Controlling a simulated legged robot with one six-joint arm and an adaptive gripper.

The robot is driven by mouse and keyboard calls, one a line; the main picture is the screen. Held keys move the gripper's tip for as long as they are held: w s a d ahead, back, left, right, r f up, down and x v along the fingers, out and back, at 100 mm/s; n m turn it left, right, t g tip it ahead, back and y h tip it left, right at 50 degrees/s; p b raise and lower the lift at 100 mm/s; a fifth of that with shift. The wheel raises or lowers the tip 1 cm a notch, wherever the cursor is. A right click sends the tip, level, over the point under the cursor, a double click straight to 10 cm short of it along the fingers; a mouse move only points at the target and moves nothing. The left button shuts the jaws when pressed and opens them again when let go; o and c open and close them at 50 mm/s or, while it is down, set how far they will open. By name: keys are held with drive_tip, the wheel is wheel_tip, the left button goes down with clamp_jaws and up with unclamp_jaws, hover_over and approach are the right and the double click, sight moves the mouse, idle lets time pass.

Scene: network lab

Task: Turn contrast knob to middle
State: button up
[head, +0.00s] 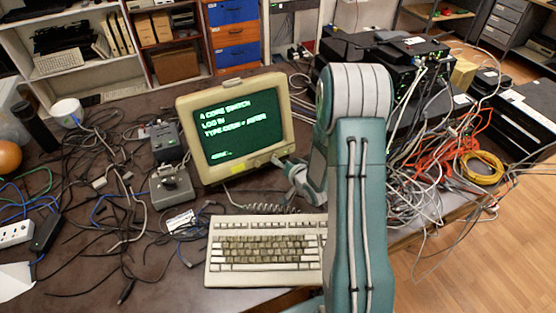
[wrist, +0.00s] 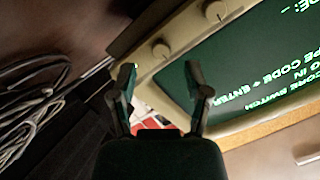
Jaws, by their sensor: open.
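A beige monitor (head: 187,122) with a green-text screen stands on the desk. In the wrist view its bezel (wrist: 181,38) carries two round, pale knobs: one knob (wrist: 160,49) lies just beyond my fingertips, and another knob (wrist: 215,11) is farther off at the top. I cannot read a label showing which is the contrast knob. My gripper (wrist: 162,76) is open, its fingers apart and empty, with the nearer knob ahead of the gap and not between the fingers. In the head view my gripper (head: 280,161) is at the monitor's lower right front, partly hiding the bezel.
A beige keyboard (head: 265,250) lies in front of the monitor. Tangled cables (head: 125,205) cover the left of the desk. A grey box (head: 172,186) stands left of the monitor. Network gear and orange cables (head: 440,155) crowd the right.

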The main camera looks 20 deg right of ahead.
drive_tip(key=v, duration=0.8)
drive_tip(key=shift+s, duration=0.35)
drive_tip(key=shift+d+r, duration=0.1)
drive_tip(key=shift+r, duration=0.05)
